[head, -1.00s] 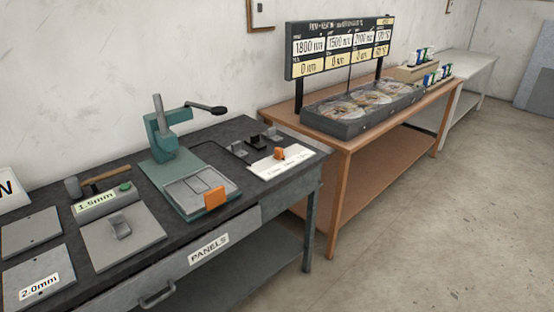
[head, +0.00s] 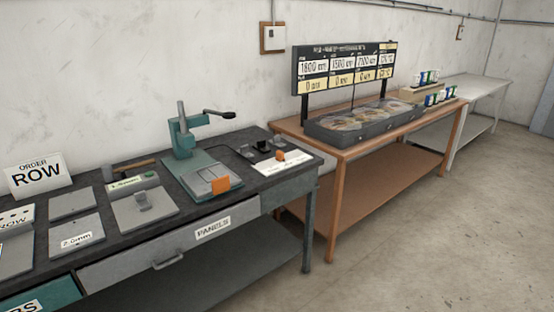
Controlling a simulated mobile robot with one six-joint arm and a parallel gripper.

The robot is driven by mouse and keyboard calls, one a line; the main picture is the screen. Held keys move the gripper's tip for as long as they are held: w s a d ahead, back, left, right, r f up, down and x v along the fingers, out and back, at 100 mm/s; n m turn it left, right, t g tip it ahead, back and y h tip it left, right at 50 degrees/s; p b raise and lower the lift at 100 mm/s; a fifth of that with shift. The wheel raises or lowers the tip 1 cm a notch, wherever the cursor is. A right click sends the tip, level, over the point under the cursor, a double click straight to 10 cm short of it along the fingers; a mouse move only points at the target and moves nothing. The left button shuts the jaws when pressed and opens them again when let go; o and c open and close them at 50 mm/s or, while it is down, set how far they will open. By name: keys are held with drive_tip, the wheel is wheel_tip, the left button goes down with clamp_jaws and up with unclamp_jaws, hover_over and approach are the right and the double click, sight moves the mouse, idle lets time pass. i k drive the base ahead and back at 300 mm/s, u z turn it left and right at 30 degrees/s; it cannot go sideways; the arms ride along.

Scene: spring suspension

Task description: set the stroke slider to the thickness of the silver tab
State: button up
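A white scale plate (head: 288,163) with small unreadable marks lies at the right end of the dark workbench, and an orange block (head: 280,156) sits on it, which looks like a slider. A green hand press (head: 184,140) with a black-tipped lever stands left of it, with a larger orange piece (head: 220,185) at the front of its base. I cannot tell for sure which orange part is the stroke slider. My gripper is not in view.
Several grey panels lie on the left, one labelled 2.0mm (head: 76,240). A hammer (head: 133,168), small black blocks and an "ORDER ROW" sign (head: 40,176) are on the bench. A brown table (head: 333,148) with a display board (head: 345,66) stands right. Floor in front is clear.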

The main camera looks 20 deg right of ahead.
sight(279, 155)
drive_tip(key=u, duration=0.1)
drive_tip(key=k, duration=0.15)
drive_tip(key=u, duration=0.5)
drive_tip(key=i, duration=1)
drive_tip(key=z, duration=0.05)
